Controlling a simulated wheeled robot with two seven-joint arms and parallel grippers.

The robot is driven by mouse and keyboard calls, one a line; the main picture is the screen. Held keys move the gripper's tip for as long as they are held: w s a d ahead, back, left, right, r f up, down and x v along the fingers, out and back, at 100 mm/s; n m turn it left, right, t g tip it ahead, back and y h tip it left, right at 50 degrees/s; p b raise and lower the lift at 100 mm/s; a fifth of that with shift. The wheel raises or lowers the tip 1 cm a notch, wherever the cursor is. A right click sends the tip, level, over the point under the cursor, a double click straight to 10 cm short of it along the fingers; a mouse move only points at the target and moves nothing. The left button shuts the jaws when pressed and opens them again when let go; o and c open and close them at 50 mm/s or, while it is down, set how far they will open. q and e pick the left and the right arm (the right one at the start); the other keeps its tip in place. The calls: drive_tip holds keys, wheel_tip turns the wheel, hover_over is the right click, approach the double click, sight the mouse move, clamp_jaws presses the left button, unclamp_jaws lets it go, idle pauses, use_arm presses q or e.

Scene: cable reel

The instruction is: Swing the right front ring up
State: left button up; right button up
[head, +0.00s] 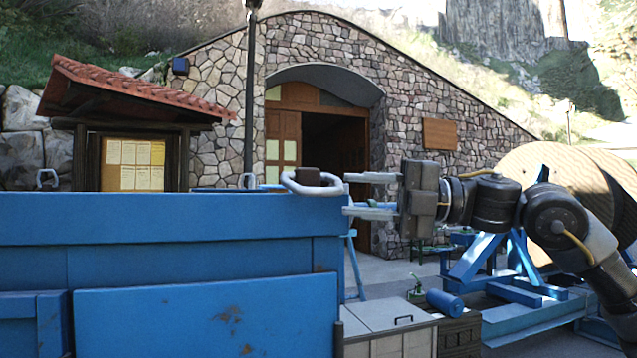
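The right front ring (292,186) is a pale grey loop with a dark brown block across its middle. It lies low and nearly flat at the top right corner of the blue crate (180,218). My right gripper (346,194) comes in from the right at the height of the ring. Its two pale fingers are apart, one above the other, with no ring visible between them. The fingertips are just right of the ring's right end; I cannot tell whether they touch it. My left gripper is not in view.
A wooden cable reel (560,170) on a blue stand (478,257) is at right. A grey-topped box (385,313) stands below my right arm.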

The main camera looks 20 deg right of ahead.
sight(328, 191)
drive_tip(key=p+x, duration=0.2)
drive_tip(key=x, duration=0.4)
drive_tip(key=shift+r, duration=0.15)
drive_tip(key=shift+w+a+p, duration=0.15)
drive_tip(key=shift+a+p, duration=0.2)
drive_tip(key=shift+a, duration=0.1)
clamp_jaws()
